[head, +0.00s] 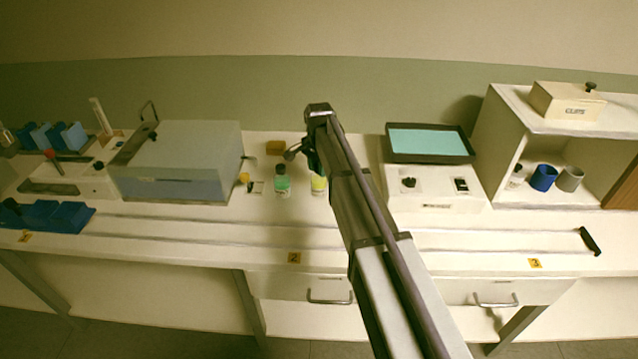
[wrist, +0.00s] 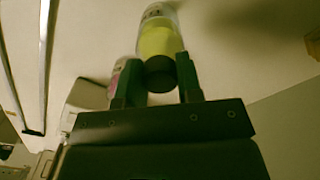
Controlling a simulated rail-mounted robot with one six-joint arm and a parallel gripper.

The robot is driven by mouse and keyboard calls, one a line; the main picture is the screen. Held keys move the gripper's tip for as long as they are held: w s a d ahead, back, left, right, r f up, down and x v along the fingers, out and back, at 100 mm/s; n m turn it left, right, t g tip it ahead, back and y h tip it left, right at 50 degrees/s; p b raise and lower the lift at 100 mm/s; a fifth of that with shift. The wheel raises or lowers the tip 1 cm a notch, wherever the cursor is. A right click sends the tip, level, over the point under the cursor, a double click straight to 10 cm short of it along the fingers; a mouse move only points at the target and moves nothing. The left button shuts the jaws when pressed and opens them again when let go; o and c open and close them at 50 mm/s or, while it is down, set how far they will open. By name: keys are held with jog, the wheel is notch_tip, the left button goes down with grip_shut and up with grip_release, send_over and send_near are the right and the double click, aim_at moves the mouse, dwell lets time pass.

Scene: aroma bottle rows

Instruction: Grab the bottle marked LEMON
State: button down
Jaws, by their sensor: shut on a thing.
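A clear bottle with a yellow band and dark cap (wrist: 158,40) sits between my gripper's two fingers (wrist: 158,78) in the wrist view. The fingers are shut on it near the cap. The lettering on it is too small and blurred to read. In the head view the yellow bottle (head: 319,184) shows just below my gripper (head: 312,160), partly hidden by my arm. A bottle with a green label (head: 282,181) stands to its left, apart from it. In the wrist view a bottle with a pinkish label (wrist: 116,78) is partly hidden behind the left finger.
A grey-blue box machine (head: 185,165) stands to the left and a white device (head: 432,190) to the right, with a dark teal-topped tray (head: 428,157) behind it. The bench front is mostly clear.

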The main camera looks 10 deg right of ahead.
notch_tip(320, 180, up, 10)
jog(key=p, duration=1)
jog(key=shift+r, duration=0.25)
